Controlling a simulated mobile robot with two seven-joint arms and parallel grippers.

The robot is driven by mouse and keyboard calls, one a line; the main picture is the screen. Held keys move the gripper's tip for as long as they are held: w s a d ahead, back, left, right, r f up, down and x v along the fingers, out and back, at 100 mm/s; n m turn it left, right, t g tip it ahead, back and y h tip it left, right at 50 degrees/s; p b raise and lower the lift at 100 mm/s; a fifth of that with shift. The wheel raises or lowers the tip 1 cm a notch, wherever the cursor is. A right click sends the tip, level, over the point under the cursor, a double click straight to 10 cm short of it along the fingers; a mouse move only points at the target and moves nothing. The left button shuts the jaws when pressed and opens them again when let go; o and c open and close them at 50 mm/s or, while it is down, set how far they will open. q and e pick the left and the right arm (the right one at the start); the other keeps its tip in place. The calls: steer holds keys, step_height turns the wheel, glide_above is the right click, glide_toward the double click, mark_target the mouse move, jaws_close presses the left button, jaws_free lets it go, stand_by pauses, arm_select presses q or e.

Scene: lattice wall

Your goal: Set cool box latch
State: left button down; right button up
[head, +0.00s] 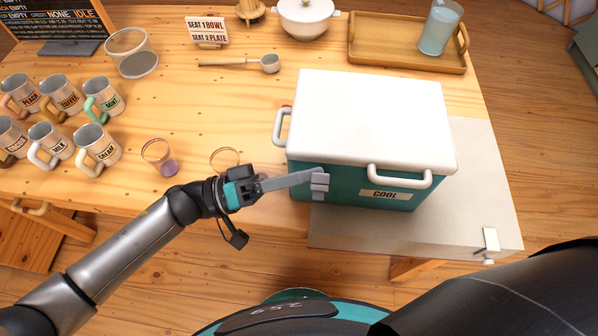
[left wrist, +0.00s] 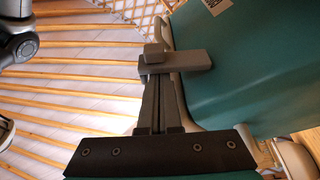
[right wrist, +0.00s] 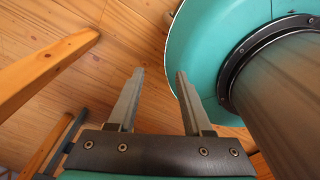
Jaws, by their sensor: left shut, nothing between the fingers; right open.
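The cool box (head: 365,115) is teal with a white lid, which sits down on it, and a "COOL" label on its front. A grey latch (head: 319,184) is on the left part of its front, near the lid's edge. In the left wrist view the latch (left wrist: 178,62) shows as a grey bar with a small block, against the teal wall (left wrist: 240,70). My left gripper (head: 312,175) is shut and empty, its fingertips at the latch; whether they touch cannot be told. My right gripper (right wrist: 160,72) is open and empty above the floor, beside my teal base.
The box stands on a pale grey mat (head: 470,190) at the table's right front. Two glasses (head: 160,158) and several mugs (head: 98,147) stand to the left. A ladle (head: 268,63) and a wooden tray (head: 408,50) with a cup lie behind. The table between glasses and ladle is clear.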

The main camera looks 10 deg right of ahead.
arm_select(q)
steer(key=m, duration=0.1)
steer(key=s+f+m+g, duration=0.1)
steer(key=m, duration=0.1)
steer(key=s+m+h+b, duration=0.1)
steer(key=m, duration=0.1)
steer(key=shift+a+f+g, duration=0.2)
steer(key=shift+a+g, duration=0.1)
steer(key=shift+g, duration=0.1)
arm_select(e)
steer(key=shift+w+d+f, duration=0.4)
steer(key=shift+w+d, duration=0.25)
steer(key=shift+d, duration=0.05)
steer(key=shift+a, duration=0.1)
